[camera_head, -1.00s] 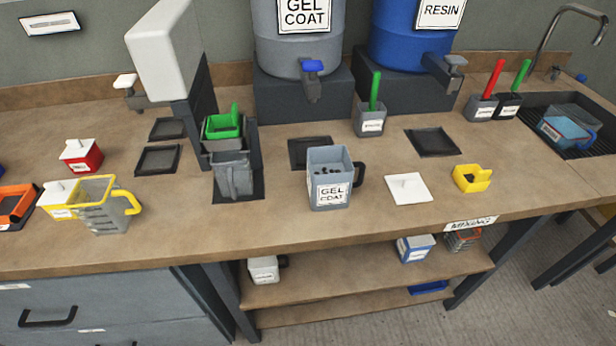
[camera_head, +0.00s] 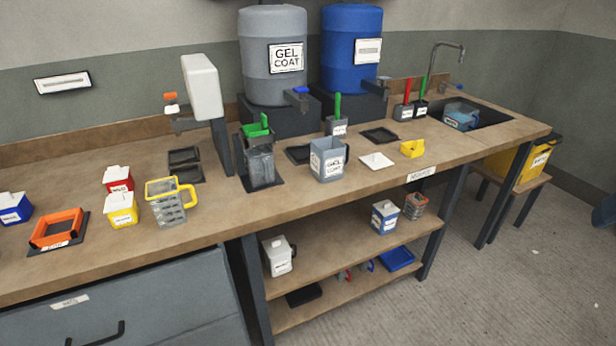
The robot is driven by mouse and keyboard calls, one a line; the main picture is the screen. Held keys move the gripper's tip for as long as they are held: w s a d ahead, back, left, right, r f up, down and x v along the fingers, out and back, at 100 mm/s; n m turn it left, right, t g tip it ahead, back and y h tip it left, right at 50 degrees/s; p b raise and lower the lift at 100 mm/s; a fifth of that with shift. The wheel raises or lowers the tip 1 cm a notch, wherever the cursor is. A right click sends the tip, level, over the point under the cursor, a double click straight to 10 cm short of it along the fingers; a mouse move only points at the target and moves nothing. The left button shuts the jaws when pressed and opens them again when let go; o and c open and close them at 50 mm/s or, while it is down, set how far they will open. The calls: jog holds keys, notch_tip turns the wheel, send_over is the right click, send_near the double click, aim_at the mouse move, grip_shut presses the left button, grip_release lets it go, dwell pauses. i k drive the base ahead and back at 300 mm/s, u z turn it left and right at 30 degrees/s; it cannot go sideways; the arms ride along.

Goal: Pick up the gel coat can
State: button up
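The gel coat can (camera_head: 327,160) is a grey, square, open-topped can with a white "GEL COAT" label and a dark handle on its right. It stands upright near the front edge of the bench (camera_head: 225,216). Its inside is hard to make out from here. A large grey drum (camera_head: 273,88), also labelled "GEL COAT", stands behind it with a tap above the bench. My gripper is not in view.
Left of the can stands a grey container with a green item (camera_head: 258,150). A white square lid (camera_head: 377,161) and a yellow holder (camera_head: 412,148) lie to its right. A yellow-handled jug (camera_head: 168,203) stands further left. Shelves (camera_head: 340,250) below hold several containers.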

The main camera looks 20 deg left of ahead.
aim_at(329, 156)
jog(key=k, duration=1)
jog(key=u, duration=1.5)
jog(key=i, duration=1.5)
